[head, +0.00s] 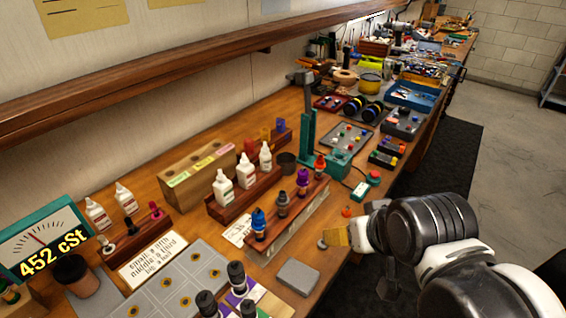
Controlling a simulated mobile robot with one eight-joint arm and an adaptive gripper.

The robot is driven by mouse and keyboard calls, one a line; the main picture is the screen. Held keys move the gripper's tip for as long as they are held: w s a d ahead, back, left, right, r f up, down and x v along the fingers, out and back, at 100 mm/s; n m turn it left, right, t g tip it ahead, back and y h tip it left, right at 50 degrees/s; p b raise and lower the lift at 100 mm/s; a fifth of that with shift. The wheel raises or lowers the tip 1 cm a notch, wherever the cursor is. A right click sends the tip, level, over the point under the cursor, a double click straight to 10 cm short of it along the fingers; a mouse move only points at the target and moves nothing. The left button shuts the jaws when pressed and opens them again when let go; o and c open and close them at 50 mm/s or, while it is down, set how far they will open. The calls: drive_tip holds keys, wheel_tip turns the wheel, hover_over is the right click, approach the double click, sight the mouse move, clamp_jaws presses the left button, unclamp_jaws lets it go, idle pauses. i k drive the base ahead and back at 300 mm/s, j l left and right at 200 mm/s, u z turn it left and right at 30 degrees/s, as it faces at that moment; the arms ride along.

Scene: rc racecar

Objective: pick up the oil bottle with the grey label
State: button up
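A small bottle with a grey body or label (282,207) stands upright in a wooden rack (290,232). It stands between a blue bottle (259,225) and a purple bottle (303,182); a red bottle (320,166) stands at the far end. My gripper (338,238) is at the front edge of the bench, to the right of and apart from the grey bottle. A yellowish piece shows at its tip; whether this is part of the gripper or something held is unclear, and the fingers' opening does not show.
White bottles (223,188) stand in a rack behind. A green press (308,125) stands beyond the rack. A grey pad (298,277) lies in front. Dark-capped bottles (237,277) stand at the bottom near a grey board (175,285). A shelf (180,65) overhangs the bench.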

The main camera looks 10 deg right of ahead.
sight(265, 157)
drive_tip(key=i+l+u, duration=0.2)
drive_tip(key=l+u, duration=0.2)
drive_tip(key=l, duration=0.25)
drive_tip(key=i+l+u, duration=0.1)
drive_tip(key=l+u, duration=0.35)
drive_tip(key=l, duration=0.2)
drive_tip(key=l+u, duration=0.4)
drive_tip(key=l, duration=0.3)
drive_tip(key=k+l+u, duration=0.1)
drive_tip(key=l+u, duration=0.35)
drive_tip(key=l, duration=0.25)
drive_tip(key=k+l+u, duration=0.2)
drive_tip(key=l+u, duration=0.2)
drive_tip(key=l, duration=0.25)
drive_tip(key=i+j, duration=0.25)
drive_tip(key=i, duration=0.2)
